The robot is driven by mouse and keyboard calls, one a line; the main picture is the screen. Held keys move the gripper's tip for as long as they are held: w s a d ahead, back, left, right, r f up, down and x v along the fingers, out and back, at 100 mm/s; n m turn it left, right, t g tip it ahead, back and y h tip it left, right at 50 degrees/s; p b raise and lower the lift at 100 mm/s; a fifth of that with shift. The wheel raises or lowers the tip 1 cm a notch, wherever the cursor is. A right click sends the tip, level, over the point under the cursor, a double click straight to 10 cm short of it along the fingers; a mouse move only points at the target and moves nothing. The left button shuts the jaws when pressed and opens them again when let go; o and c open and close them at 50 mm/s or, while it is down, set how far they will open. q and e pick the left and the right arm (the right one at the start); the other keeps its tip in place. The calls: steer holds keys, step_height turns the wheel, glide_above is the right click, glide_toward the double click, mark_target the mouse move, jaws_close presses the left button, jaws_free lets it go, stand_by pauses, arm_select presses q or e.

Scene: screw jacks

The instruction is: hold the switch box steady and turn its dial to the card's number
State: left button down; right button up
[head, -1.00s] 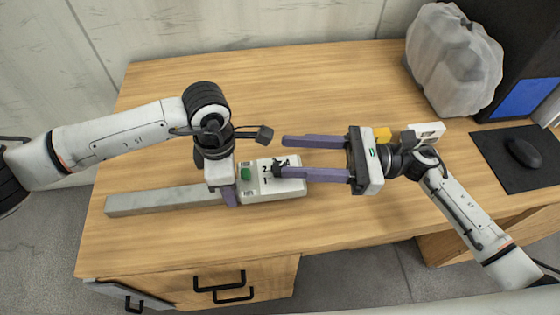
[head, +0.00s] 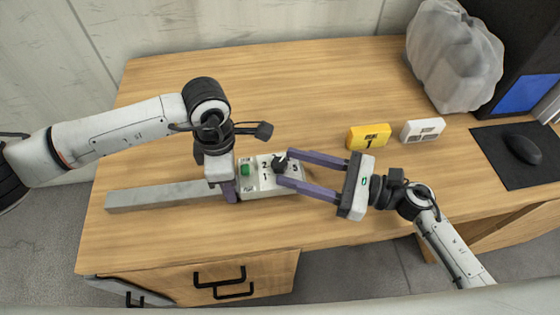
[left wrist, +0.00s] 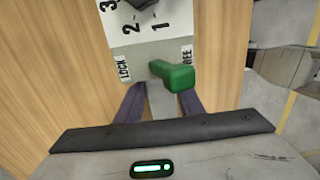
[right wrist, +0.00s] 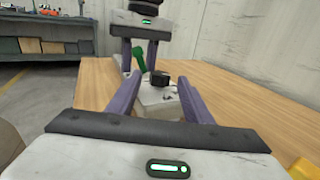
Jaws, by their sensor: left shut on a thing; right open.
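The switch box (head: 268,190) is pale with printed numbers, a black dial (head: 280,163) and a green lever (head: 245,170). In the left wrist view the lever (left wrist: 175,75) lies between LOCK and FREE labels, towards FREE. My left gripper (head: 228,190) is shut on the box's narrow grey end. My right gripper (head: 286,167) is open, its fingertips either side of the dial; contact is unclear. The dial (right wrist: 160,80) shows between its fingers in the right wrist view. The yellow card block (head: 368,137) carries a dark mark resembling 1. The dial's pointer direction is unclear.
A long grey bar (head: 160,197) extends left from the gripped end. A white slotted block (head: 423,130) stands right of the yellow block. A grey bag (head: 452,60), a black mat (head: 490,165) and a mouse (head: 523,149) occupy the right. The back of the desk is clear.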

mark_target(280, 163)
steer(key=shift+x, duration=1.95)
steer(key=c, duration=1.1)
steer(key=shift+o, duration=0.2)
steer(key=shift+n+g, duration=0.3)
steer(key=shift+g, duration=0.1)
steer(key=n+g+y, duration=0.1)
steer(key=n+g, duration=0.2)
steer(key=g, duration=0.1)
steer(key=shift+g, duration=0.3)
steer(key=shift+n+g, duration=1.2)
steer(key=shift+g, duration=1)
